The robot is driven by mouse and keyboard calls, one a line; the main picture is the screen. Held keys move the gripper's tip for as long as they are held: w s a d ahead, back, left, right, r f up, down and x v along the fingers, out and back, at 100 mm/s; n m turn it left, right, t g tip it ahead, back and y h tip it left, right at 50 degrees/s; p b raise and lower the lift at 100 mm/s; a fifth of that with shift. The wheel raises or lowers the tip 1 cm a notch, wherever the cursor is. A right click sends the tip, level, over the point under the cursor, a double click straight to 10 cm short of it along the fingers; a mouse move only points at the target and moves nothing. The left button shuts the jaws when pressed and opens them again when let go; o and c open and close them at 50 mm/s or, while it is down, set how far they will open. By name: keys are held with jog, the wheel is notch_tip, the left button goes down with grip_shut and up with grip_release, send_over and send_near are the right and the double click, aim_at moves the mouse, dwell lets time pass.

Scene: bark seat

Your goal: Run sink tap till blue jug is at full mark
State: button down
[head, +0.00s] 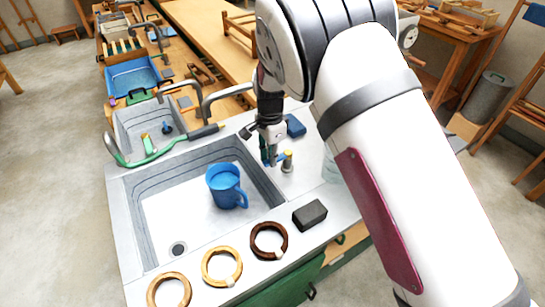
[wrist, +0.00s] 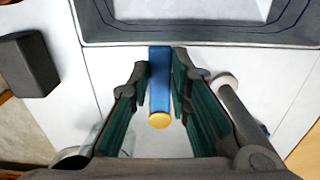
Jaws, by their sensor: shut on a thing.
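The blue jug (head: 226,190) stands upright in the large sink basin (head: 160,205), right of its middle. Its top looks light blue inside; I cannot make out a water level or a full mark. No water stream shows. A grey curved tap spout (head: 206,104) rises behind the basin. My gripper (head: 270,160) is at the counter right of the basin. In the wrist view my gripper (wrist: 160,85) has its green-padded fingers shut on a blue lever (wrist: 160,80) with a yellow round end (wrist: 159,120). The lever's far end points towards the basin.
A dark block (head: 310,214) and wooden rings (head: 268,240) lie along the front counter edge. A green hose with a dark spray handle (head: 190,137) lies behind the basin. A blue block (head: 295,126) and a clear container (head: 331,170) stand near my arm.

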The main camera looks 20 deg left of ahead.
jog(key=c, duration=1.5)
grip_release()
jog(key=shift+r, duration=0.1)
notch_tip(320, 180, up, 12)
jog(key=shift+f, duration=0.1)
